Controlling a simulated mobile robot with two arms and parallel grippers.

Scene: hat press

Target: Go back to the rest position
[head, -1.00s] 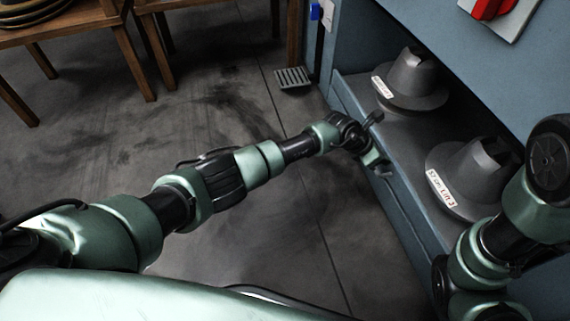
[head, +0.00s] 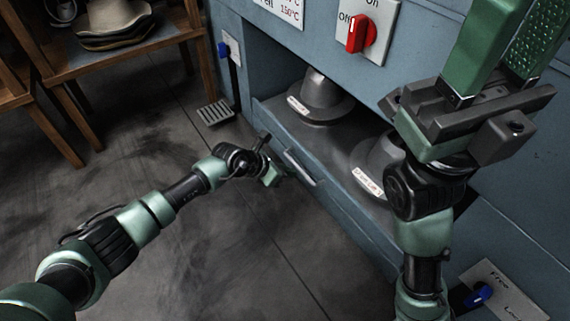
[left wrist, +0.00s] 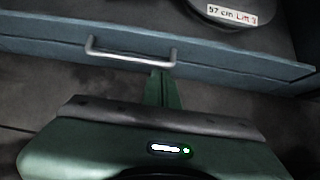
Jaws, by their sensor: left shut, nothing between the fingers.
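My left gripper (head: 270,174) is low in front of the blue press, just left of its drawer handle (head: 301,168). In the left wrist view its green fingers (left wrist: 162,90) are together, with nothing between them, close to the handle (left wrist: 130,55). I cannot tell there whether they touch it; in the head view a small gap shows. My right gripper (head: 512,50) is raised at the upper right, its two green fingers pointing up with a gap between them and nothing seen in it. Their tips reach the top edge of the picture.
Two grey hat-shaped forms, one farther (head: 320,100) and one nearer (head: 375,160), stand in the press opening; my right arm partly hides the nearer one. A red knob (head: 357,36) is above. A wooden shelf (head: 120,55) with hats stands left.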

